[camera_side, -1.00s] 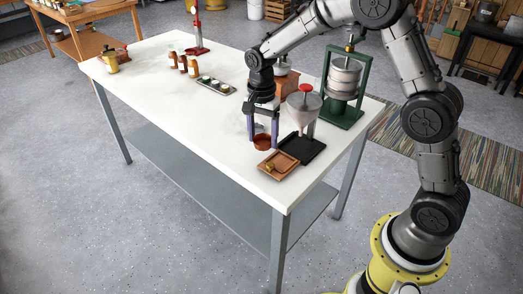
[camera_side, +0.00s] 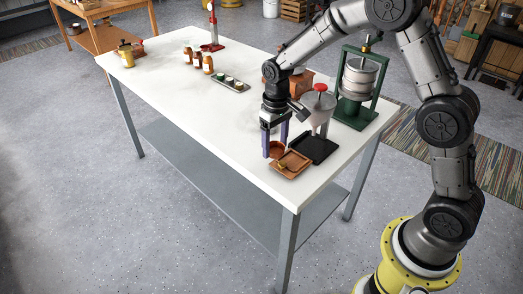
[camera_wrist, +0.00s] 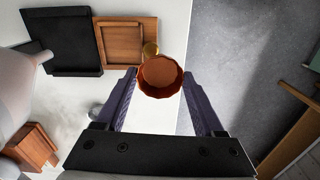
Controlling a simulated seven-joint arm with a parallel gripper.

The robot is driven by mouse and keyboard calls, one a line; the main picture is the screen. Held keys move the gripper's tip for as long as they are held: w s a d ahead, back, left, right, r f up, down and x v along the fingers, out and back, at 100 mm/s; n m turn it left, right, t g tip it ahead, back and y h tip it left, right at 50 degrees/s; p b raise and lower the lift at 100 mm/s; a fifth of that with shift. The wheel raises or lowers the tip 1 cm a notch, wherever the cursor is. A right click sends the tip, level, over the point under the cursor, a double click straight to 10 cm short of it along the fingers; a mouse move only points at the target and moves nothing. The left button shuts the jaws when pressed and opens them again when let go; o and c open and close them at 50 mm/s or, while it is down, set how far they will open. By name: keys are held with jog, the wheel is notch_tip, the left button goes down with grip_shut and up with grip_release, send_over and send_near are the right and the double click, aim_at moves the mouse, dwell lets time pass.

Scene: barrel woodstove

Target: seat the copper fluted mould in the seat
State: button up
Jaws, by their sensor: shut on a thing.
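The copper fluted mould (camera_side: 277,150) is a small reddish-brown cup with a scalloped rim. My gripper (camera_side: 276,146) is shut on it, one purple-grey finger on each side. In the wrist view the mould (camera_wrist: 160,77) sits between the fingertips, open side toward the camera. It is close beside a shallow wooden tray (camera_wrist: 123,42) near the table's front corner; the side view also shows this tray (camera_side: 292,165). A small brass piece (camera_wrist: 151,49) is at the tray's edge, right by the mould's rim. I cannot tell which part is the seat, or the mould's height above the table.
A black tray (camera_side: 318,149) lies beside the wooden one, below a grey funnel with a red knob (camera_side: 320,104). A green-framed press (camera_side: 359,85) stands behind.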

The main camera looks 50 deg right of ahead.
aim_at(276, 144)
jog(key=m, duration=0.4)
jog(key=shift+s+r+m, duration=0.1)
jog(key=shift+r+m, duration=0.1)
jog(key=shift+m, duration=0.1)
jog(key=m, duration=0.2)
jog(key=r+m, duration=0.1)
jog(key=m, duration=0.2)
jog(key=shift+d+r, duration=0.1)
jog(key=shift+d, duration=0.1)
jog(key=m, duration=0.2)
jog(key=r+m, duration=0.1)
jog(key=m, duration=0.1)
jog(key=w+r+m, duration=0.1)
jog(key=m, duration=0.1)
jog(key=shift+d+m, duration=0.3)
jog(key=shift+d, duration=0.05)
jog(key=shift+w+d+r+m, duration=0.2)
jog(key=shift+r+m, duration=0.15)
jog(key=shift+m, duration=0.45)
jog(key=shift+w+d+r, duration=0.2)
jog(key=shift+d+r, duration=0.1)
